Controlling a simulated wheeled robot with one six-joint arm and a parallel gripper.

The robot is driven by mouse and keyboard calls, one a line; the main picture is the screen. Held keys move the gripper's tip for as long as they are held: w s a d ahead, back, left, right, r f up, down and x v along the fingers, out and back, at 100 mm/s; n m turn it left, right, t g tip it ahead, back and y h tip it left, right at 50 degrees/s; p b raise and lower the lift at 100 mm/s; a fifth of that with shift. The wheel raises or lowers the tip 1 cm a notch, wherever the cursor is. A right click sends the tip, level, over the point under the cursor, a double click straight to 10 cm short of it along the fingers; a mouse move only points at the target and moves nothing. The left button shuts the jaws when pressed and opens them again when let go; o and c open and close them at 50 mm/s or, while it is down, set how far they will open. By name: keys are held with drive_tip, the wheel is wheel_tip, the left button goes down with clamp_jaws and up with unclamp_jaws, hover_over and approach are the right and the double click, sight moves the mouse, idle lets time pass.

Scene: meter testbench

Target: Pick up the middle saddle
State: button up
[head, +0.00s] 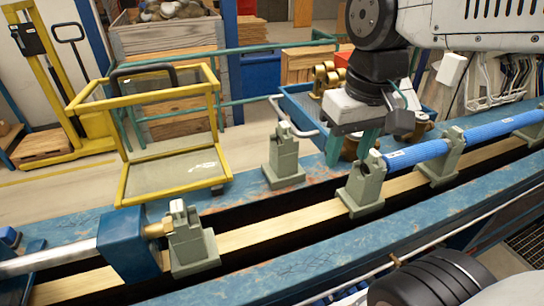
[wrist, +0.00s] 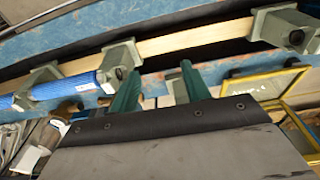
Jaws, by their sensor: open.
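Several grey-green saddles stand along the blue bench in the head view. One saddle (head: 362,188) is on the rail at the near end of the blue pipe (head: 418,152); it also shows in the wrist view (wrist: 120,58). Another saddle (head: 192,243) is on the rail at the left, and a further one (head: 440,165) is under the pipe at the right. A separate saddle (head: 284,160) stands on the bench's far ledge. My gripper (head: 352,146) is open, pointing down above and behind the saddle at the pipe end. Its green fingers (wrist: 158,78) hold nothing visible.
A yellow cart (head: 168,130) stands behind the bench at the left. A blue block with a metal shaft (head: 130,245) sits at the rail's left end. Brass parts (head: 327,75) lie in a blue tray behind my gripper. The rail between the left and pipe-end saddles is clear.

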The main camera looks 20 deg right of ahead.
drive_tip(key=w+a+r, duration=0.1)
drive_tip(key=w+a, duration=0.1)
drive_tip(key=w, duration=0.9)
drive_tip(key=g, duration=0.1)
hover_over(285, 124)
drive_tip(key=shift+s+d+f, duration=0.15)
drive_tip(key=shift+d+f, duration=0.1)
drive_tip(key=shift+f, duration=0.15)
drive_tip(key=shift+w+f, duration=0.15)
drive_tip(key=shift+w, duration=0.2)
drive_tip(key=shift+w+a+f, duration=0.1)
drive_tip(key=shift+f, duration=0.25)
drive_tip(key=f, duration=0.7)
drive_tip(key=shift+s+a, duration=0.2)
drive_tip(key=shift+s, duration=0.1)
clamp_jaws()
